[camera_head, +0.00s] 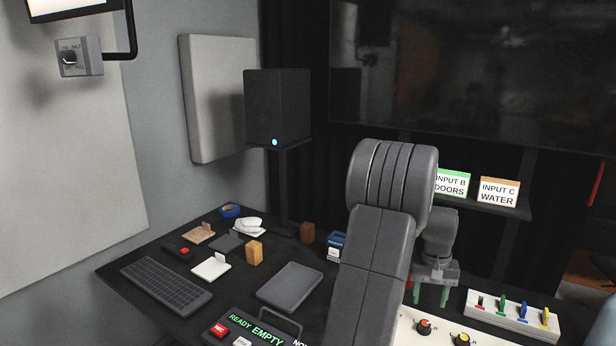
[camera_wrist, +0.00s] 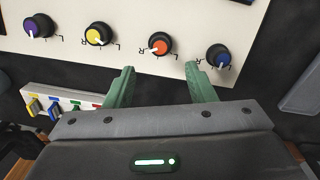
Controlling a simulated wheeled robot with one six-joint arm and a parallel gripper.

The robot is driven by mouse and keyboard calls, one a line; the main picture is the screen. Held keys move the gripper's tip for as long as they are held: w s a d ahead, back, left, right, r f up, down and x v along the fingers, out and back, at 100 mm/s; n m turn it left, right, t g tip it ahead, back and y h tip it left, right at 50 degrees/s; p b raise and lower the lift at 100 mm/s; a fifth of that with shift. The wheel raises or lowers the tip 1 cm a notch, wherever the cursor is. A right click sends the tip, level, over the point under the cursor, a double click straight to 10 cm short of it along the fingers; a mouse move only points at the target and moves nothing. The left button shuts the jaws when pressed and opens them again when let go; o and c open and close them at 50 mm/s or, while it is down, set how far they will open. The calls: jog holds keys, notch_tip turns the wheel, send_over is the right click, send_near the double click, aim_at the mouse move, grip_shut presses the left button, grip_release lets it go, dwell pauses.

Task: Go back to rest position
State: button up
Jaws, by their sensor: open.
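My gripper (camera_head: 431,294) is at the right of the desk in the head view, its green fingers pointing down above a white knob panel (camera_head: 495,340). In the wrist view my gripper (camera_wrist: 159,70) is open, with nothing between its two green fingers. The fingertips overlap the near edge of the knob panel (camera_wrist: 200,45), by the orange knob (camera_wrist: 160,45) and the blue knob (camera_wrist: 218,57). I cannot tell whether they touch the panel. A yellow knob (camera_wrist: 97,34) and a purple knob (camera_wrist: 39,26) are further left. My arm hides part of the desk.
A white box with coloured levers (camera_head: 515,315) stands right of my gripper. Signs (camera_head: 497,191) stand on a shelf behind it, below a large dark screen (camera_head: 430,75). A keyboard (camera_head: 166,286), a dark tablet (camera_head: 290,287) and a speaker (camera_head: 277,105) are to the left.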

jog(key=shift+r, duration=1.25)
jog(key=shift+a, duration=0.1)
